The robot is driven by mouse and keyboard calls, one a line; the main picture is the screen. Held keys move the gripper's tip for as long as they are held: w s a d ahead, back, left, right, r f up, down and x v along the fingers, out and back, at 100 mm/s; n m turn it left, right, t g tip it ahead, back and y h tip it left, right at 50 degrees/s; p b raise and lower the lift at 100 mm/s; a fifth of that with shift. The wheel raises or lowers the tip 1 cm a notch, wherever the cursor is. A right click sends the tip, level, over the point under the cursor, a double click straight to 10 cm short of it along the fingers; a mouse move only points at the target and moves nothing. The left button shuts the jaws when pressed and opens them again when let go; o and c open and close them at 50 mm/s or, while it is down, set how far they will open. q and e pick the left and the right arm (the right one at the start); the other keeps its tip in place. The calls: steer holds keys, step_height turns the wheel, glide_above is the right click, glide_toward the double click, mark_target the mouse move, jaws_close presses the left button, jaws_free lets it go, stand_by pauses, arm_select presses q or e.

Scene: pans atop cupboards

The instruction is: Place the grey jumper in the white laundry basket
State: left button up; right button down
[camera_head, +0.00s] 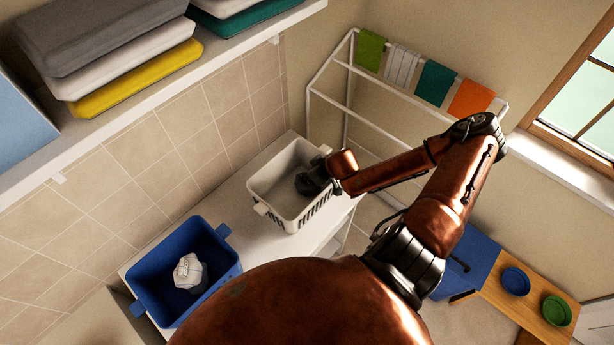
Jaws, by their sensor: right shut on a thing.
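The white laundry basket (262,190) stands on the white worktop near the wall corner, its open top facing up. My right arm reaches in from the right, and my right gripper (318,176) is at the basket's right side, over its rim. The gripper is shut on a dark grey lump, seemingly the grey jumper (305,185), inside the basket's opening. The dark gripper and the lump blend together, so I cannot tell whether it touches the basket floor. My left gripper is not in view.
A blue basket (150,272) with a pale bundled item (189,272) stands on the worktop (232,207) at left. A shelf (120,105) with folded fabrics hangs above. A drying rack (349,85) with several cloths stands behind my right arm. A wooden bench (500,300) holds blue and green bowls.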

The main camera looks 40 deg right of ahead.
steer(key=c, duration=2)
jaws_free()
steer(key=shift+f, duration=0.1)
steer(key=v, duration=1.2)
steer(key=shift+p, duration=0.4)
steer(key=shift+r, duration=0.25)
